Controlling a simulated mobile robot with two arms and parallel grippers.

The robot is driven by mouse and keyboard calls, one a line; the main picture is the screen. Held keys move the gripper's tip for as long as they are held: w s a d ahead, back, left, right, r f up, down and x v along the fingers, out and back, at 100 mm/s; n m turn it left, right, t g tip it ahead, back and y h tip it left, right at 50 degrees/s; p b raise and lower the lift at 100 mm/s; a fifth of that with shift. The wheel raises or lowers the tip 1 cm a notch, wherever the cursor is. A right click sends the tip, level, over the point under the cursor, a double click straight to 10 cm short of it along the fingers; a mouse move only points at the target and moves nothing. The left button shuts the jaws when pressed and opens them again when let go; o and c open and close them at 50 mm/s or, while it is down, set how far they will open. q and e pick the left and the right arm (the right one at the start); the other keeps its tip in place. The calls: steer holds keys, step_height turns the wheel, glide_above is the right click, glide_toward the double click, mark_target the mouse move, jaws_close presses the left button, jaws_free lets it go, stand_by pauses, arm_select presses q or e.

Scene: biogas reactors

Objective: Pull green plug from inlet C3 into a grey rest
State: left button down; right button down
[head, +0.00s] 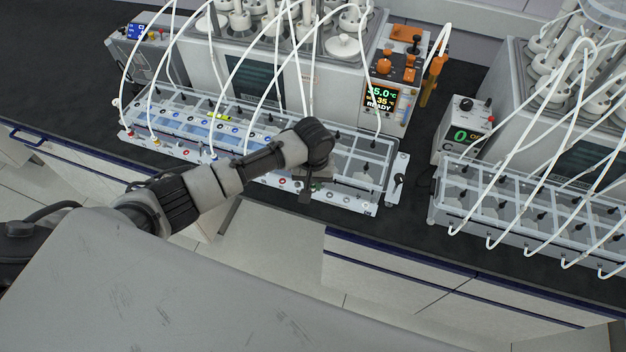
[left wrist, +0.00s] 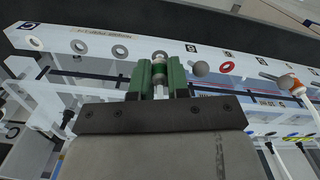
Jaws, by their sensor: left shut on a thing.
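My left gripper (head: 309,190) is at the front rail of the left tank, right of the rail's middle, with its wrist above hiding part of it. In the left wrist view the gripper (left wrist: 158,82) is shut at the rail, with green parts on both sides of a small grey-silver piece. I take the held thing to be the green plug (left wrist: 176,76); how much of the green is plug cannot be told. A grey ring lies just beyond it on the rail; whether the plug is in an inlet is unclear. Grey rings (left wrist: 120,50) sit to its left. My right gripper is not in view.
White hoses (head: 262,80) arch over the left tank. A second tank (head: 520,225) stands right.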

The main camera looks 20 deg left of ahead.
arm_select(q)
steer(key=shift+f, duration=0.65)
stand_by(0.4)
steer(key=c, duration=1)
jaws_free()
steer(key=r+b, duration=0.1)
steer(key=r, duration=0.4)
steer(key=r+b, duration=0.1)
steer(key=r, duration=0.5)
steer(key=shift+d, duration=0.2)
